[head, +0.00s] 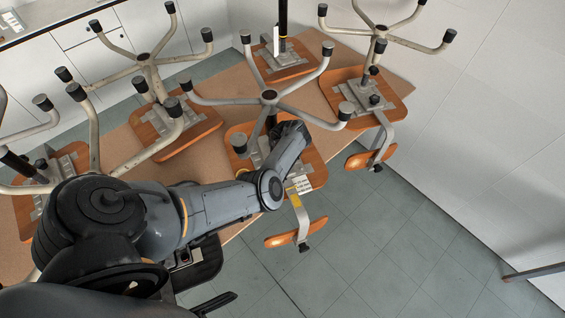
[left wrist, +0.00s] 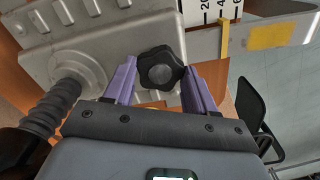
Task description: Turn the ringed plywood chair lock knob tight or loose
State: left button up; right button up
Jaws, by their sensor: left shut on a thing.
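The plywood chair (head: 316,166) lies upside down on the table, its orange wooden seat underneath and its grey star base above. In the left wrist view its black lobed lock knob (left wrist: 153,59) sits beside the grey metal mechanism plate (left wrist: 75,27). My left gripper (left wrist: 160,74) has its two purple fingers on either side of the knob and is shut on it. In the head view my left arm reaches over the seat, and its wrist hides the knob and the fingertips. I cannot make out a ring mark. My right gripper does not show.
Other upturned chairs with star bases stand close around on the brown table (head: 136,160). A ribbed black sleeve (left wrist: 52,108) stands left of the knob, and a metal bar with a scale (left wrist: 205,14) lies behind it. Tiled floor (head: 390,240) is open at the right.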

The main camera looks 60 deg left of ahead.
pick_arm(q)
jog(key=m+p, duration=0.2)
jog(key=m, duration=0.1)
jog(key=shift+r+m, duration=0.1)
jog(key=shift+m, duration=0.3)
jog(key=shift+m+p, duration=0.55)
jog(key=shift+m, duration=0.75)
jog(key=o, duration=1)
jog(key=shift+o, duration=0.2)
notch_tip(320, 180, up, 11)
jog(key=p, duration=0.3)
jog(key=shift+f+p, duration=0.2)
jog(key=shift+p, duration=0.15)
